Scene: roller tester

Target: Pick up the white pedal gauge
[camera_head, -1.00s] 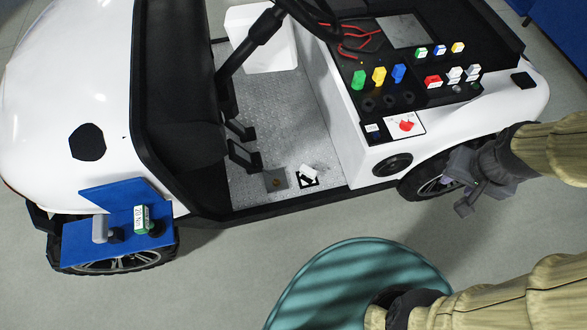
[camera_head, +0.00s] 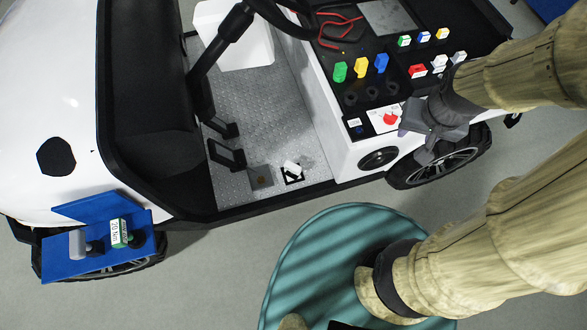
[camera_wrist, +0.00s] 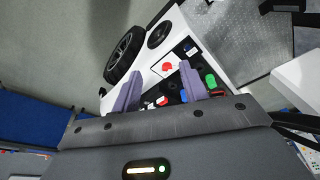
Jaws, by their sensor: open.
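A small white object (camera_head: 292,168), which looks like the white pedal gauge, lies on a black-edged marker on the vehicle's metal floor, beside a grey plate (camera_head: 261,178). I cannot make it out in the wrist view. My gripper (camera_head: 412,145) is to the right of it, outside the vehicle near the front wheel and the red button. The gripper is open, and its two fingers (camera_wrist: 160,72) show apart in the wrist view with nothing held between them.
Two black pedals (camera_head: 227,152) stand left of the white object. A steering wheel (camera_head: 285,15) overhangs the cab. A black control panel (camera_head: 385,75) with coloured pieces and a red button (camera_head: 390,118) is to the right. A blue shelf (camera_head: 95,250) hangs at the lower left.

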